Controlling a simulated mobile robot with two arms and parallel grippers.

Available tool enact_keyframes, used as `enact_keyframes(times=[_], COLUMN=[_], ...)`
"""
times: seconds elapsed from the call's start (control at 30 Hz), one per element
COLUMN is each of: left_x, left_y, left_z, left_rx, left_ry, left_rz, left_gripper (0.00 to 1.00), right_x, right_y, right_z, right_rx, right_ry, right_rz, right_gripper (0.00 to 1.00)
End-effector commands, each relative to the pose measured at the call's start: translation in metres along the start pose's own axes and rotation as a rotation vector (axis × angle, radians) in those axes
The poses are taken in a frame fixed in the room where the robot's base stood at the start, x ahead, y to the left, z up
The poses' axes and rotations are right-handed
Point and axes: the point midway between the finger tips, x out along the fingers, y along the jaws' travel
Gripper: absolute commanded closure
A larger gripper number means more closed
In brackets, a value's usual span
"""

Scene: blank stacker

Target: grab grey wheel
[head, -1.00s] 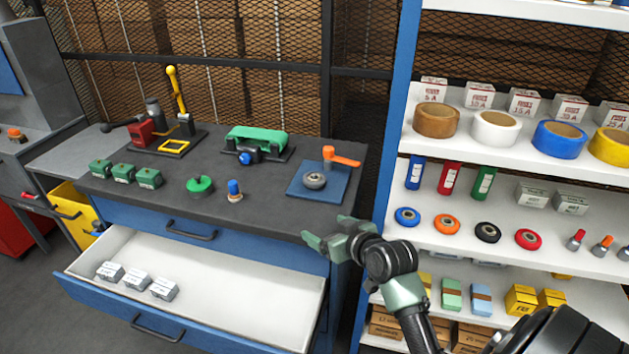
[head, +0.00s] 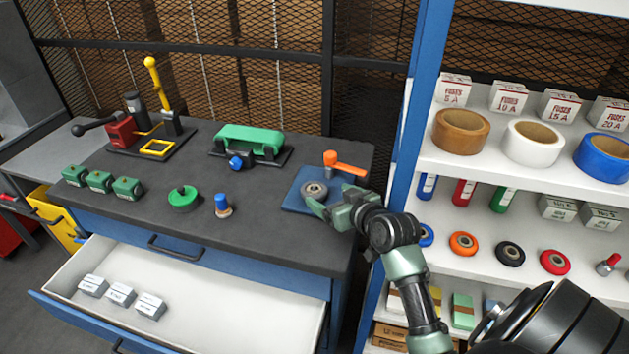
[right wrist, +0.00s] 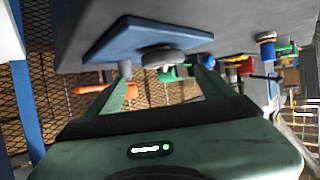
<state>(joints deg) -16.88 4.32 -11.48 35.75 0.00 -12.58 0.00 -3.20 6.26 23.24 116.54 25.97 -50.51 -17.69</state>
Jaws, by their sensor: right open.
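The grey wheel (head: 314,188) lies on a square blue mat (head: 296,204) at the right end of the dark worktop. My right gripper (head: 331,199) is open and empty, close to the wheel on its near right side. The right wrist view shows the wheel (right wrist: 163,61) ahead, roughly between the two spread fingers (right wrist: 163,82), with the blue mat (right wrist: 118,42) around it. Whether a finger touches the wheel cannot be told. My left gripper is not in view.
An orange-handled tool (head: 345,163) stands at the mat's back edge. A blue-topped knob (head: 222,204) and a green disc (head: 184,198) sit to the left. An open drawer (head: 215,300) juts out below. The stocked shelf (head: 440,214) is close on the right.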

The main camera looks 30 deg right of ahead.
Motion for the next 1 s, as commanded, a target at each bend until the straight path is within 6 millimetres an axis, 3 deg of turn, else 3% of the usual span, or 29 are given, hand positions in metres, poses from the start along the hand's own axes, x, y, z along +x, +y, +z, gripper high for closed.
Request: enact_keyframes(times=[0.17,0.73,1.0], left_x=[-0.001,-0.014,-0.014], left_y=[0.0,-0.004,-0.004], left_z=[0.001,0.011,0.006], left_rx=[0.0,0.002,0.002], left_ry=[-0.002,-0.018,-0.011], left_rz=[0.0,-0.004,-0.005], left_gripper=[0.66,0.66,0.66], right_x=[0.004,0.071,0.078], right_y=[0.0,-0.004,-0.004], right_z=[0.0,0.002,0.003], right_rx=[0.001,0.001,0.0], right_ry=[-0.001,-0.001,0.0], right_rz=[0.0,0.0,0.001], right_gripper=[0.17,0.17,0.17])
